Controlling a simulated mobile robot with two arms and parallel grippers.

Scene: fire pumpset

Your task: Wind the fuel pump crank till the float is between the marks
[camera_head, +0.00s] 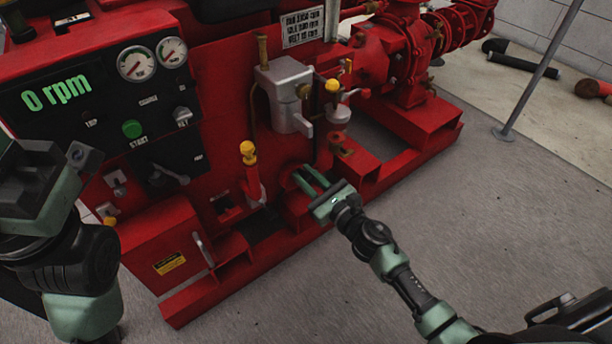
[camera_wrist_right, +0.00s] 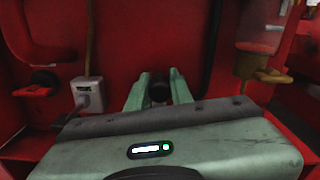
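My right gripper (camera_head: 305,180) is at the lower side of the red pumpset, below a grey box. In the right wrist view its two green fingers (camera_wrist_right: 160,92) stand on either side of a dark round grip (camera_wrist_right: 159,89), which fills the gap between them. This looks like the crank's handle, but the rest of the crank is hidden. A pale bowl (camera_head: 339,114) with a yellow knob above hangs right of the grey box (camera_head: 285,92). I cannot make out the float or the marks. My left gripper (camera_head: 40,185) is at the left edge, its fingers unclear.
The control panel (camera_head: 110,95) with a "0 rpm" display and two gauges is at the left. A yellow-topped red lever (camera_head: 250,168) stands left of my right gripper. A red base rail (camera_head: 250,265) runs along the front. Grey floor (camera_head: 480,230) is clear at the right.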

